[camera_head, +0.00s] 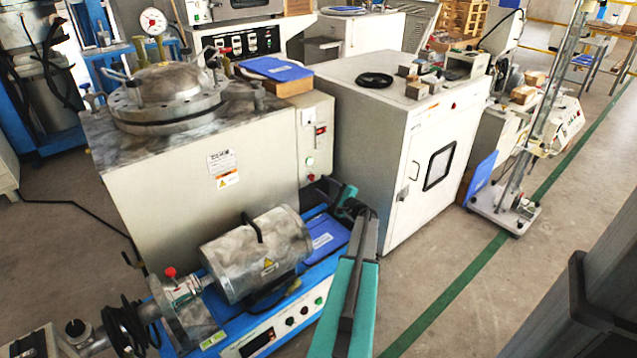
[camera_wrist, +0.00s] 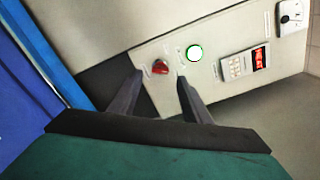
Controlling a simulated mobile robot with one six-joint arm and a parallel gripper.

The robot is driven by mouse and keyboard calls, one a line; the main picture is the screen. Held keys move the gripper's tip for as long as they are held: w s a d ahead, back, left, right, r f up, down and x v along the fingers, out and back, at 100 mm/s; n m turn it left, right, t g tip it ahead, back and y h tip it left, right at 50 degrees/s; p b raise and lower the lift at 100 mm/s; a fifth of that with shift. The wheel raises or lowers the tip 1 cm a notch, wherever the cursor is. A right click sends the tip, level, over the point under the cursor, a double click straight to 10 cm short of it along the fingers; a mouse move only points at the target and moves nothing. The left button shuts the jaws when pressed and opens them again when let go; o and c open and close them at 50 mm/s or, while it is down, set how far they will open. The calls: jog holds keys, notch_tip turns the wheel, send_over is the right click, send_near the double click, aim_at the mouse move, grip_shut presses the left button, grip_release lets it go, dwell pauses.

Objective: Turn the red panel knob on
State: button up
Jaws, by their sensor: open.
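The red knob (camera_wrist: 160,67) sits on a pale control panel (camera_wrist: 215,60), seen in the wrist view. My gripper (camera_wrist: 160,77) is open, with one dark finger at each side of the knob in that picture. I cannot tell whether the fingers touch it or how much depth separates them. In the head view, my gripper (camera_head: 346,198) is in front of the lower part of the panel (camera_head: 317,125) on the grey machine's right side. The knob is too small there to read its angle.
A green-ringed button (camera_wrist: 194,53) and a red-lit display (camera_wrist: 259,59) are beside the knob. A white cabinet (camera_head: 425,145) stands close to the right. Open floor (camera_head: 520,270) lies at right.

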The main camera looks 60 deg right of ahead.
jog(key=p+v, duration=0.1)
jog(key=v, duration=0.8)
dwell(0.4)
